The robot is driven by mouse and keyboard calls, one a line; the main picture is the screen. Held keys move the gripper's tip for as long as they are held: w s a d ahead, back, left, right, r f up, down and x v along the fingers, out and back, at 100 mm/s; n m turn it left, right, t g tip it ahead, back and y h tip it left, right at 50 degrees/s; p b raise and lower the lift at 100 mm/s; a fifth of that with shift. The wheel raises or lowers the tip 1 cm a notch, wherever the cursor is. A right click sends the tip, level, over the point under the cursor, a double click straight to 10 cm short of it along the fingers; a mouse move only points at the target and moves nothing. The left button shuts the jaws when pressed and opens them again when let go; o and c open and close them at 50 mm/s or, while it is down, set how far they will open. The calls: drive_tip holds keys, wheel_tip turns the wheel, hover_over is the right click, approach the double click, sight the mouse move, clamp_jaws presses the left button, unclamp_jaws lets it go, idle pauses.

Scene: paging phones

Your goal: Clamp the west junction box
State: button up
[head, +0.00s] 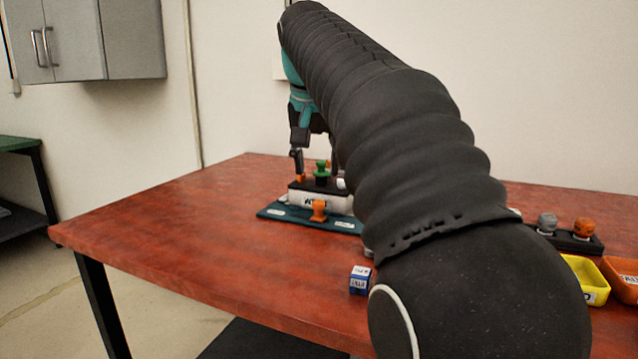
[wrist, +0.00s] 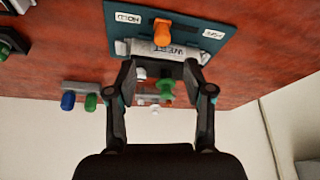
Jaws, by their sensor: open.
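The west junction box (head: 308,198) is a white block with a dark top, standing on a teal plate (head: 272,212) on the red table. A green knob (head: 322,174) stands on its top, and an orange knob (head: 318,210) stands on the plate in front of it. In the wrist view the box (wrist: 178,50) shows a label reading WEST, with the orange knob (wrist: 162,33) beside it and labels at either side on the plate. My gripper (wrist: 161,68) is open, its fingers apart with the green knob (wrist: 166,92) seen between them. My arm hides part of the box's right side.
A blue and white cube (head: 360,280) lies near the table's front edge. At the right are a yellow tray (head: 593,293), an orange tray (head: 622,286) and a dark block (head: 570,241) with grey and orange knobs. The table's left part is clear.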

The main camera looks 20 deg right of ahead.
drive_tip(key=shift+v, duration=1.7)
